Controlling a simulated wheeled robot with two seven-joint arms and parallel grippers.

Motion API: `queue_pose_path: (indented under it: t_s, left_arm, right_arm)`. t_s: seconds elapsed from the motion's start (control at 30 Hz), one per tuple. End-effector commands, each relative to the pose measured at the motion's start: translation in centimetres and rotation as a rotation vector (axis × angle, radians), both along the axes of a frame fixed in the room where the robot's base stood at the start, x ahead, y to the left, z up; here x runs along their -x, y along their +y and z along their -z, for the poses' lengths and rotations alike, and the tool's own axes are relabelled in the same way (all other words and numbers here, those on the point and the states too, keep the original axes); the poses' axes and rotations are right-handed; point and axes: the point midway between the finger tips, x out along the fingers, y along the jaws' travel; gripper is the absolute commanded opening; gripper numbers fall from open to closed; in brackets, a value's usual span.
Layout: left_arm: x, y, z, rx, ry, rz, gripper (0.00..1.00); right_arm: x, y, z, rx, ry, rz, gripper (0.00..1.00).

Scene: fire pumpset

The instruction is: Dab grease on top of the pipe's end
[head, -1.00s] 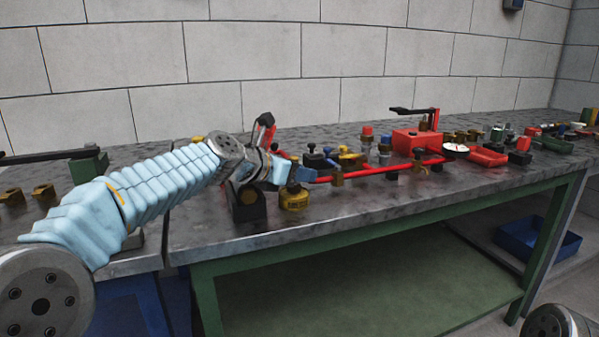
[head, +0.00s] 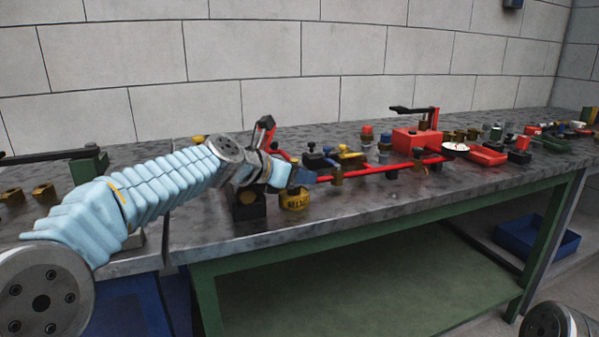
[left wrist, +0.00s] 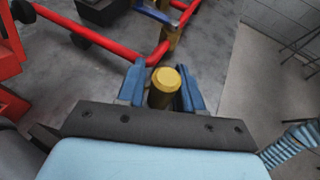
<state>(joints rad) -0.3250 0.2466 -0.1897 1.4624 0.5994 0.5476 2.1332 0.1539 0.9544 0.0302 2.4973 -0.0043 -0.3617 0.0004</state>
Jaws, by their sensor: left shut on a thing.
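The red pipe (head: 385,170) lies along the bench, its near-left stretch close to my left gripper. It also shows in the left wrist view (left wrist: 95,37). My left gripper (head: 303,177) is shut on a dark cylinder with a yellow top (left wrist: 164,88), upright between the blue fingers. Whether this is the grease applicator I cannot tell. A yellow tin (head: 295,201) with dark lettering shows just below the fingers in the head view. The fingers hide the pipe's left part there. My right gripper is out of view.
A black block with a brass part (head: 250,206) stands left of the tin. A red pump unit (head: 415,142) and a red tray (head: 488,155) stand farther right. Several small fittings crowd the back. The bench's front strip (head: 360,213) is clear.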

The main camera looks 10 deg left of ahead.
Motion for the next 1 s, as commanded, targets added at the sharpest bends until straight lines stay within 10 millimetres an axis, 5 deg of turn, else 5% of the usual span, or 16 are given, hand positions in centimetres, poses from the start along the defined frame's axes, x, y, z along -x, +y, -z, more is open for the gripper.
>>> queue_pose_path:
  t_s: [1.0]
  left_arm:
    - [-0.01,0.08,-0.33,0.001,-0.009,-0.003,0.03]
  right_arm:
    - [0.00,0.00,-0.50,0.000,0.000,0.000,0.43]
